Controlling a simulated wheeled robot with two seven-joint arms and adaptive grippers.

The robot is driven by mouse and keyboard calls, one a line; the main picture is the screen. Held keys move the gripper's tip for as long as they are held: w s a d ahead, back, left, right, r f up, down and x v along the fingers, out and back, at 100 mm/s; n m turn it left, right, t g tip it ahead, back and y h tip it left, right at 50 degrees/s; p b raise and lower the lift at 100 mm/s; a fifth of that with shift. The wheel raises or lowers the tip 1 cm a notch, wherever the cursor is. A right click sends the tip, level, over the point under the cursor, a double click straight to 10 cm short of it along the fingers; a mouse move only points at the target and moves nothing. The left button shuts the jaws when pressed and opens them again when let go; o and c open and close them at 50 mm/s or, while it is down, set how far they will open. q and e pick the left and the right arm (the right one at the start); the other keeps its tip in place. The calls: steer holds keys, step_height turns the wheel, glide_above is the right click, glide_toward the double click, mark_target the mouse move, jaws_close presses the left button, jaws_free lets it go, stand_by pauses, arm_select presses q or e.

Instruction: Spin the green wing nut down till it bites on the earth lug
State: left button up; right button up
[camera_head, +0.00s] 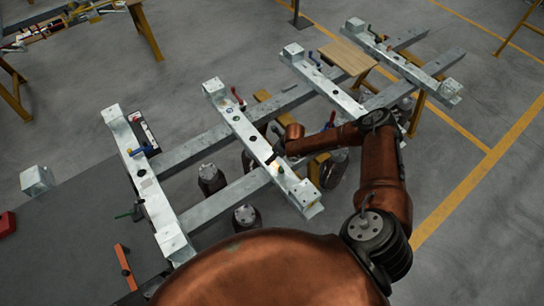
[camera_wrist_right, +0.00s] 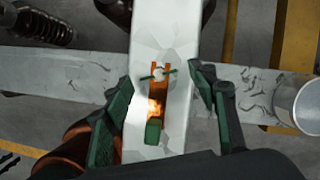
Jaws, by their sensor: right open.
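The green wing nut (camera_wrist_right: 158,74) sits on a pale stud in the right wrist view, its two wings spread left and right. Under it lies the orange earth lug (camera_wrist_right: 156,96), which runs down to a green sleeve (camera_wrist_right: 154,133). Both rest on a pale metal beam (camera_wrist_right: 165,35). My right gripper (camera_wrist_right: 161,80) is open, with one green-padded finger on each side of the nut and lug, apart from them. In the head view my right gripper (camera_head: 277,146) is over the middle beam; the nut cannot be made out there. My left gripper is not in view.
Several galvanised beams cross the frame, among them a left beam (camera_head: 142,180) and a far right beam (camera_head: 385,60). A wooden board (camera_head: 347,57) lies between beams at the back. Dark cylindrical fittings (camera_head: 209,178) stand near the middle beam. A grey cylinder (camera_wrist_right: 298,105) is right of my fingers.

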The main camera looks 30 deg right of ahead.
steer(key=shift+a+f, duration=0.1)
steer(key=shift+f, duration=0.25)
steer(key=shift+w, duration=0.1)
steer(key=c, duration=1.2)
